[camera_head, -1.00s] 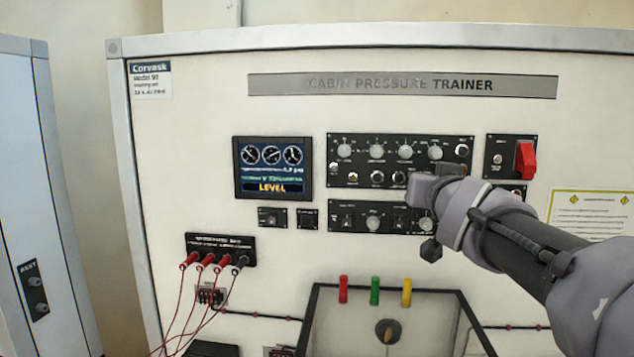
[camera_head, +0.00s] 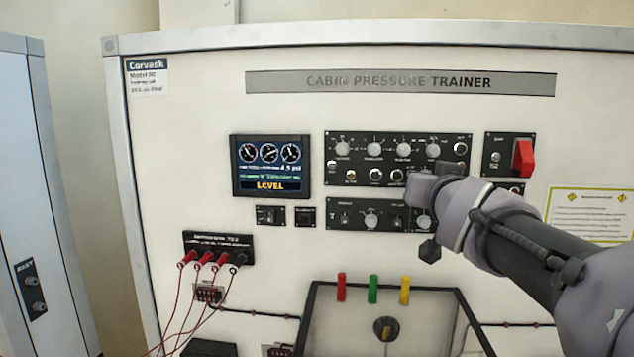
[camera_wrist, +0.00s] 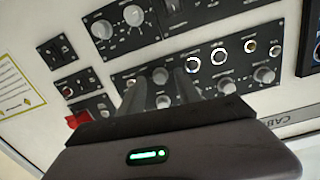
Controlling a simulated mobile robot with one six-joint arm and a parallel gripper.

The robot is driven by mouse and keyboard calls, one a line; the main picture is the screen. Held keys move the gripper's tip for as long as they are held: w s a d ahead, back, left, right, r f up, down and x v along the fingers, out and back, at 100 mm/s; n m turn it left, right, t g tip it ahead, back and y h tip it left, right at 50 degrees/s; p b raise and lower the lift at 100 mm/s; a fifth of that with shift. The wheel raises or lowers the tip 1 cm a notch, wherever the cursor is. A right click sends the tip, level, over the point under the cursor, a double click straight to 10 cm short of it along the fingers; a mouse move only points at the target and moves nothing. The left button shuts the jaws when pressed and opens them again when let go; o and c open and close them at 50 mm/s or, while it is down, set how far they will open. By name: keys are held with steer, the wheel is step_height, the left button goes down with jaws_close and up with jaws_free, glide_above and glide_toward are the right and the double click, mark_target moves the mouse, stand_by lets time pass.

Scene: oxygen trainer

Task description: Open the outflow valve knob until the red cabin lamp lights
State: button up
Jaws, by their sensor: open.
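The trainer panel carries an upper black control strip (camera_head: 389,160) with round grey knobs and small round fittings, and a lower strip (camera_head: 345,218) with two grey knobs. The labels are too small to tell which is the outflow valve knob. My gripper (camera_head: 428,190) is at the right part of these strips, hiding some controls. In the wrist view, turned about upside down, my open gripper (camera_wrist: 161,80) has its two fingers over the upper strip (camera_wrist: 215,73). A grey round control shows between them; contact is unclear. No lit red lamp is visible.
The screen (camera_head: 270,165) shows gauges and "LEVEL". A red guarded switch (camera_head: 523,158) is right of the strips. Red leads (camera_head: 197,305) hang from a socket block at lower left. A framed tray (camera_head: 455,302) with a dark knob (camera_head: 385,329) sits below, under coloured tabs.

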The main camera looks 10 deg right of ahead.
steer(key=p+v, duration=0.6)
steer(key=v, duration=1)
steer(key=shift+s, duration=0.35)
steer(key=s+a+f+g+y, duration=0.5)
steer(key=a+f, duration=0.3)
steer(key=f, duration=0.3)
steer(key=s+a+f+g+y, duration=0.3)
steer(key=s+a+f+g, duration=0.2)
steer(key=s+a+f, duration=0.45)
step_height(320, 180, down, 23)
steer(key=d+b, duration=0.2)
steer(key=b, duration=1.7)
steer(key=shift+d+g+h, duration=0.25)
steer(key=shift+g+h, duration=0.05)
steer(key=shift+g, duration=0.1)
